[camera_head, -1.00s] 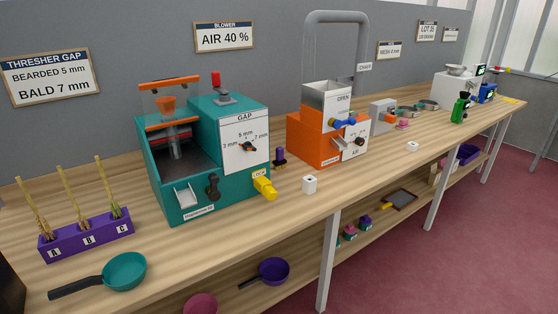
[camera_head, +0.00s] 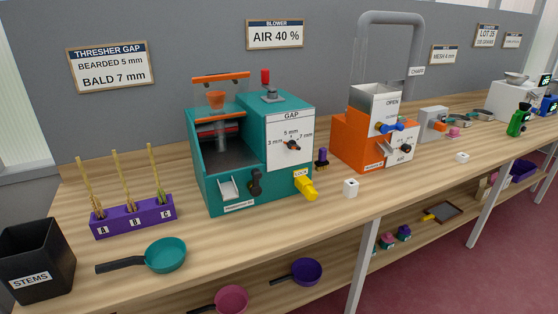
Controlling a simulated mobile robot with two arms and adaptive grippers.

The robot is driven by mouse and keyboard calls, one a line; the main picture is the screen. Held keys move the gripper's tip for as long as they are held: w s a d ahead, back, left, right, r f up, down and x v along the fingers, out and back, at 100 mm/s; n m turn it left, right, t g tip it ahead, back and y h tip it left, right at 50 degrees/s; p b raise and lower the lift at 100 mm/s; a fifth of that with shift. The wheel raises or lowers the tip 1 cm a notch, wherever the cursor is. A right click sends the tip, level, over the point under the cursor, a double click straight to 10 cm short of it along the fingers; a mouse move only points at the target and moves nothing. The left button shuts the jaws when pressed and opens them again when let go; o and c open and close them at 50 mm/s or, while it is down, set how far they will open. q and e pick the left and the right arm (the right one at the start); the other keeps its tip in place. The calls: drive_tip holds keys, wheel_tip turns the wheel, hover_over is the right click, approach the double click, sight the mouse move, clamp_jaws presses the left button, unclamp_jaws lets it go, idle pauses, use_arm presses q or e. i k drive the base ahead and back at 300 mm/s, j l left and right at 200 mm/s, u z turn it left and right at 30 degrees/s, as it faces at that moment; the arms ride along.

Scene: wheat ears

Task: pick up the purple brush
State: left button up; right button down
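A small upright purple and dark object (camera_head: 321,159), which looks like the purple brush, stands on the long wooden bench (camera_head: 75,205). It is just right of the teal thresher (camera_head: 290,110) and left of the orange blower (camera_head: 352,150). It is small in the view, so its bristles cannot be made out. Neither of my grippers shows in the head view.
A white cube (camera_head: 350,188) and the yellow lock handle (camera_head: 305,187) are in front of the brush. A purple ear rack (camera_head: 133,216), a teal pan (camera_head: 165,255) and a black STEMS bin (camera_head: 40,250) are at left. Pans lie on the lower shelf.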

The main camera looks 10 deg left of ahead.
sight(322, 163)
drive_tip(key=i+l+u, duration=0.15)
drive_tip(key=i, duration=0.3)
drive_tip(key=i+l+u, duration=0.1)
drive_tip(key=i+l, duration=0.2)
drive_tip(key=i, duration=0.15)
drive_tip(key=i+l+u, duration=0.15)
drive_tip(key=i+l, duration=0.15)
drive_tip(key=i, duration=0.1)
